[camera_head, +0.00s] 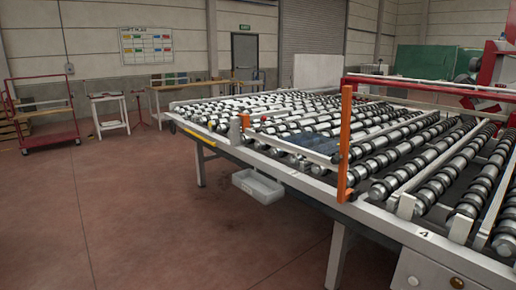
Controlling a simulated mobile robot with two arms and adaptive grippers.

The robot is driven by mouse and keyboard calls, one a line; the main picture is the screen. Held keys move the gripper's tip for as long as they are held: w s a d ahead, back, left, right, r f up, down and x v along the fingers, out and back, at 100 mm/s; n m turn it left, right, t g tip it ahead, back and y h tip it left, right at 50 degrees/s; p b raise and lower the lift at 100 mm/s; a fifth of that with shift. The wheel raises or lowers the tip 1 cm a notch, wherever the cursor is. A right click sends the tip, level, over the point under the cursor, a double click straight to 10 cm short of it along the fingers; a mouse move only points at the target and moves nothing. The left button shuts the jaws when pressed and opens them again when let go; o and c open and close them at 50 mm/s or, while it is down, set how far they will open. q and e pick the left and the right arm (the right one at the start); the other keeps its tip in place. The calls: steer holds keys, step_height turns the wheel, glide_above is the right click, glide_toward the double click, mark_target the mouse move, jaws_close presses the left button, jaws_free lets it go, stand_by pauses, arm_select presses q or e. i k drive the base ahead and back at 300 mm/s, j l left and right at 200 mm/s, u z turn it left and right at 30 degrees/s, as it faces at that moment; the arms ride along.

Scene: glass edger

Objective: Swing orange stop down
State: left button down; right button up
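An orange stop (345,142) stands upright at the near edge of the roller table (285,172). It is a tall flat bar, with its lower end beside the frame rail and its top well above the rollers. A shorter orange piece (245,121) sits on the same edge farther left. A grey bar (293,146) runs along the edge between the two. Neither of my grippers shows in the head view.
A grey bin (257,186) sits under the table. A red machine frame (430,86) crosses the rollers at the right. A red cart (47,112) and small tables stand at the far left. The floor (130,215) in front is clear.

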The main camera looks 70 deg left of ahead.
mark_target(343, 195)
steer(key=j+u, duration=0.1)
steer(key=u, duration=1.45)
steer(key=k+j, duration=0.05)
